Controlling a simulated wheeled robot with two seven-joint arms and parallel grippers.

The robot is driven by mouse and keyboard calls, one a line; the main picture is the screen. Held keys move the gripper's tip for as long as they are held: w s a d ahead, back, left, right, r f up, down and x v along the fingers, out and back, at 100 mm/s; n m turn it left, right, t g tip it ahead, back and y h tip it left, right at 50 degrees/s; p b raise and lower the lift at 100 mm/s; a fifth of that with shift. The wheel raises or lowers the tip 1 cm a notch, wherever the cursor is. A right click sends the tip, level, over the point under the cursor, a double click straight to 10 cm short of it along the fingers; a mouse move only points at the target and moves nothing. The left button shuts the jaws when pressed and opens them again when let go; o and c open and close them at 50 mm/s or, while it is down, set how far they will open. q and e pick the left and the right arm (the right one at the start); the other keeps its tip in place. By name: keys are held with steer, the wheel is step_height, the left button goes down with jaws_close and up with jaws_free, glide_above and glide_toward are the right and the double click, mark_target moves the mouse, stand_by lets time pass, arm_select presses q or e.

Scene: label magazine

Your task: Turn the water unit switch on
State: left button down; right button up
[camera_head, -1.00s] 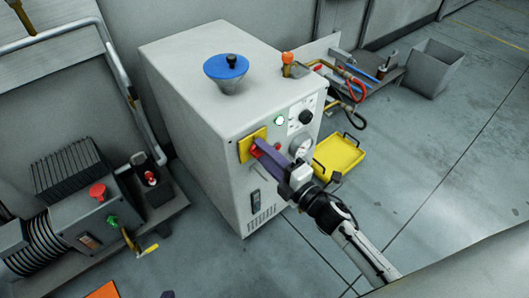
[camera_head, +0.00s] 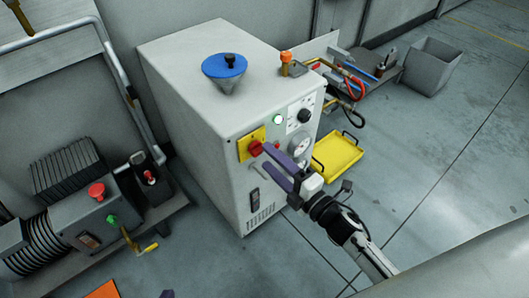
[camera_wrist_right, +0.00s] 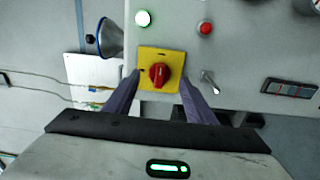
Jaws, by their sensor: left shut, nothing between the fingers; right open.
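The red rotary switch (camera_head: 255,148) sits on a yellow plate (camera_head: 244,151) on the front of the grey unit (camera_head: 205,130). In the right wrist view the red knob (camera_wrist_right: 159,75) stands near the middle, its grip running nearly up and down. My right gripper (camera_head: 262,157) is open in front of the switch, its purple fingers apart. In the right wrist view they lie on either side of the knob, with gaps showing. Only a purple tip of my left gripper (camera_head: 167,294) shows at the bottom edge; it is shut and empty.
A lit green lamp (camera_head: 278,119), a black knob (camera_head: 306,116) and a round gauge (camera_head: 300,144) are on the panel. A blue funnel (camera_head: 225,70) is on top. A yellow tray (camera_head: 338,153) lies right; a machine with a red button (camera_head: 97,191) stands left.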

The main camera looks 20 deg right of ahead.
arm_select(q)
steer(key=shift+s, duration=0.1)
arm_select(e)
steer(key=v, duration=0.6)
steer(key=shift+s, duration=0.35)
arm_select(q)
steer(key=shift+r, duration=0.2)
arm_select(e)
steer(key=shift+d, duration=0.1)
arm_select(q)
step_height(320, 180, up, 6)
steer(key=p, duration=0.9)
steer(key=shift+a, duration=0.25)
arm_select(e)
steer(key=s+a+f+m+g+h, duration=0.1)
steer(key=s+a+f+m+g, duration=0.1)
steer(key=s+m+g, duration=0.2)
steer(key=s+a+f+m+g+h, duration=0.2)
steer(key=s+m+g, duration=0.2)
steer(key=s+m, duration=0.7)
steer(key=m, duration=0.4)
steer(key=shift+a+m+h, duration=0.3)
steer(key=shift+a, duration=0.1)
steer(key=shift+s, duration=0.15)
